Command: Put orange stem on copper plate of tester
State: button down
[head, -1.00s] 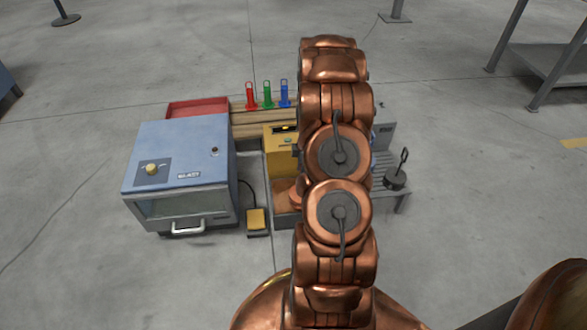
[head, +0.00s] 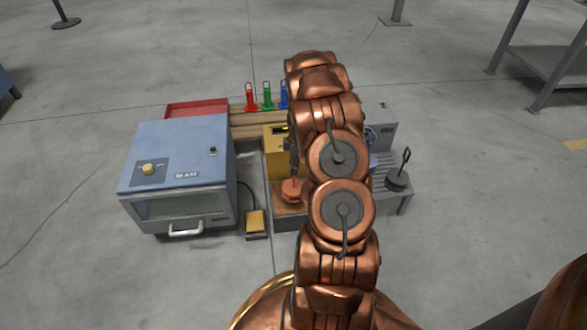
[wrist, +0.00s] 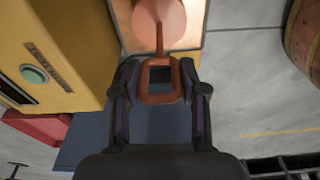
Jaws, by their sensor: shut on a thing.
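The orange stem shows in the wrist view as a loop handle (wrist: 160,98) with a thin rod and a round base (wrist: 172,24). My gripper (wrist: 161,84) is shut on the loop, with one finger on each side. In the head view, the orange stem (head: 292,190) is upright over the copper plate (head: 283,208) of the yellow tester (head: 273,142). The plate also shows around the base in the wrist view (wrist: 127,38). I cannot tell whether the base touches the plate. My arm hides the right part of the tester area.
A blue oven-like box (head: 178,155) stands left, with a yellow pedal (head: 255,222) beside it. Red, green and blue stems (head: 267,97) stand on a wooden rack behind. A dark stem (head: 397,182) stands on a slatted stand at right. The floor in front is clear.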

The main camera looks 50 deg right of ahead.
jog(key=shift+f, duration=0.45)
jog(key=c, duration=0.6)
grip_release()
